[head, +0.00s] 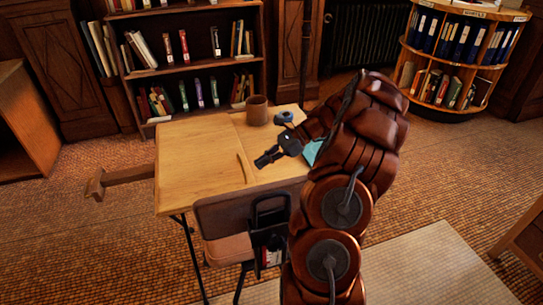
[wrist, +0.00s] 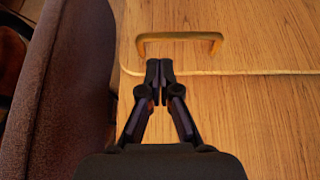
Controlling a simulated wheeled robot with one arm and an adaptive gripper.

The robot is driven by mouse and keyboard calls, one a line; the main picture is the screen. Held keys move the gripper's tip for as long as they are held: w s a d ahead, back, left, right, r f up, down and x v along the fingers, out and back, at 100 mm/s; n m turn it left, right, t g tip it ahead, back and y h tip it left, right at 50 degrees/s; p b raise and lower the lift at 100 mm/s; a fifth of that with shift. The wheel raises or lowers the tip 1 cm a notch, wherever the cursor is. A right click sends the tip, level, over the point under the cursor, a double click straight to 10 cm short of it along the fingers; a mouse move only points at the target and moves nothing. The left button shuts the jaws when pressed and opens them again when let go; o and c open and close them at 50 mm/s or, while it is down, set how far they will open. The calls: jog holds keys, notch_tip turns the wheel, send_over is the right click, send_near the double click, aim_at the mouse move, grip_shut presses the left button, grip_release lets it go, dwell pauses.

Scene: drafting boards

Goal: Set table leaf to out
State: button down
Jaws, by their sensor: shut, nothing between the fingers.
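The light wooden table (head: 280,180) stands in front of me in the head view, with a seam across its top. The panel left of the seam, which looks like the table leaf (head: 195,160), lies flat and level with the rest. A bow-shaped handle (head: 243,168) sits on it near the seam; the wrist view shows this handle (wrist: 180,37) close to the leaf's rounded edge. My gripper (head: 261,161) is low over the table, right of the handle. In the wrist view, my gripper (wrist: 160,68) is shut and empty, its tips at the seam, apart from the handle.
A brown mug (head: 257,110) and a dark roll (head: 284,116) stand at the table's back. A wooden T-shaped bar (head: 120,179) juts out left. A chair (head: 225,215) stands at the front edge; its padded back (wrist: 65,90) is close to my gripper. Open floor lies left.

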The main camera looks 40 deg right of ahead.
aim_at(236, 180)
jog(key=shift+x, duration=2.2)
